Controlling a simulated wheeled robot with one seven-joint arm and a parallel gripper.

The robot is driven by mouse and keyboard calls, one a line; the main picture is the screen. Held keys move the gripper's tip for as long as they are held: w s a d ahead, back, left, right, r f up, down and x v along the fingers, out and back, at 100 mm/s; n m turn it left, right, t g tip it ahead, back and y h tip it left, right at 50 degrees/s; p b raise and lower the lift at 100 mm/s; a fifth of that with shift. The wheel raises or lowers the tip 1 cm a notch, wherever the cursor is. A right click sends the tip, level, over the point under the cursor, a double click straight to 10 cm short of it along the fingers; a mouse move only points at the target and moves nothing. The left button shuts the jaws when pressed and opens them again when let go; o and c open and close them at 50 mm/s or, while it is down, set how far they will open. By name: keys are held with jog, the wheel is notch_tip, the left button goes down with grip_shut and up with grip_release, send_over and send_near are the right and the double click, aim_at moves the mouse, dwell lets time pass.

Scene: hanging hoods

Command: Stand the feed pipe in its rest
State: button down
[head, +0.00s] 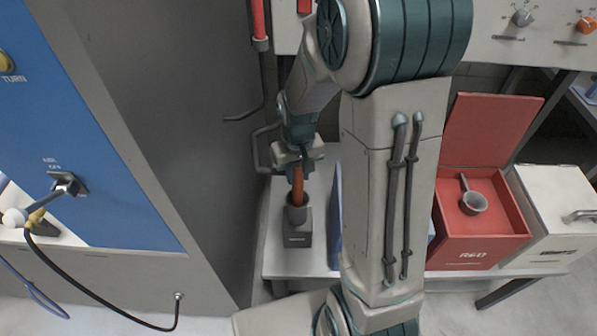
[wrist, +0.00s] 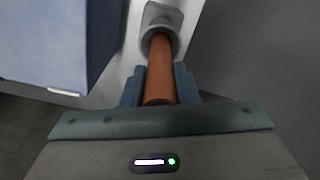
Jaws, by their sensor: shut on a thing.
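The feed pipe (head: 298,187) is an orange-brown tube. My gripper (head: 297,166) is shut on its upper part. In the head view the pipe points down, with its lower end at or inside the mouth of the grey rest (head: 297,215), a round cup on a dark square base. In the wrist view the pipe (wrist: 160,70) runs from between my two fingers (wrist: 159,88) to the cup of the rest (wrist: 160,18). The pipe's lower end is hidden by the cup rim. I cannot tell how deep it sits.
The rest stands on a pale bench (head: 275,262) beside a tall grey cabinet wall (head: 190,110). A blue box (wrist: 50,40) stands close to the rest. A red open box (head: 480,245) with a grey ladle (head: 473,203) and a white box (head: 560,215) are at right.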

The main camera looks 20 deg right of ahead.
aim_at(298, 189)
jog(key=shift+f, duration=0.15)
jog(key=shift+f+b, duration=2.8)
jog(key=shift+f, duration=0.4)
jog(key=c, duration=1.1)
grip_release()
jog(key=shift+o, duration=0.2)
notch_tip(298, 189, up, 14)
jog(key=shift+f+p, duration=0.1)
jog(key=shift+p, duration=0.4)
